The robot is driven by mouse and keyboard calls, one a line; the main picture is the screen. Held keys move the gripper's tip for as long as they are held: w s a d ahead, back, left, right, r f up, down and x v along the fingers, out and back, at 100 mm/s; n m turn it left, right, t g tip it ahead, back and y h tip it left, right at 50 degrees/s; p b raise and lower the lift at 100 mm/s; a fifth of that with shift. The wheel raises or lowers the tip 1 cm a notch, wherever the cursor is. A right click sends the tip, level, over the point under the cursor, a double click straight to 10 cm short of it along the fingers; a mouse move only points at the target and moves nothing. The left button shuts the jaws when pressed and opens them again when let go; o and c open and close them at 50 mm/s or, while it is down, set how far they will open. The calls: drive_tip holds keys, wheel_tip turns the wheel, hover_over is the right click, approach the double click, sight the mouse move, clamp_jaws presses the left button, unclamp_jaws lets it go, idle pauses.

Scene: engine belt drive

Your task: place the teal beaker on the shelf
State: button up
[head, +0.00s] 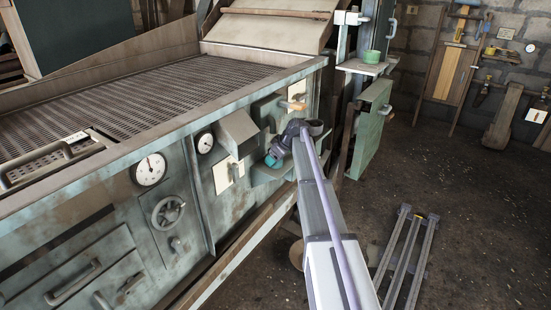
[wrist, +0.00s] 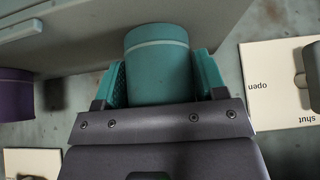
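The teal beaker (wrist: 160,65) is at the top middle of the wrist view, a plain cylinder with a pale band near one end. My gripper (wrist: 160,85) has its two teal finger pads on either side of it, with no clear gap, so it looks shut on the beaker.
A purple cylinder (wrist: 12,95) stands at the wrist view's left edge. A white open/shut card (wrist: 280,85) with a knob is at right. A green cup (head: 370,57) stands on another ledge (head: 362,68). A metal frame (head: 408,255) lies on the floor.

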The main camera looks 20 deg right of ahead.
drive_tip(key=o, duration=0.3)
drive_tip(key=shift+r, duration=0.1)
drive_tip(key=shift+r+p, duration=0.3)
drive_tip(key=shift+p, duration=0.1)
drive_tip(key=p+v, duration=1)
drive_tip(key=v, duration=0.2)
drive_tip(key=s+a+f+m+g+h, duration=0.1)
drive_tip(key=s+a+f+m+g, duration=0.15)
drive_tip(key=s+a, duration=1.5)
drive_tip(key=shift+s+a+r+m+g+h+p, duration=0.15)
drive_tip(key=shift+s+a+m+g+h, duration=0.35)
drive_tip(key=shift+s+a, duration=1.45)
drive_tip(key=shift+s+a+r+m+g+h+p, duration=0.25)
drive_tip(key=shift+s+a+m+g, duration=0.7)
drive_tip(key=shift+s, duration=1.75)
drive_tip(key=shift+s+a+f+m+g+h+p, duration=0.1)
drive_tip(key=shift+s+a+m+h, duration=0.35)
drive_tip(key=shift+s+a, duration=1.7)
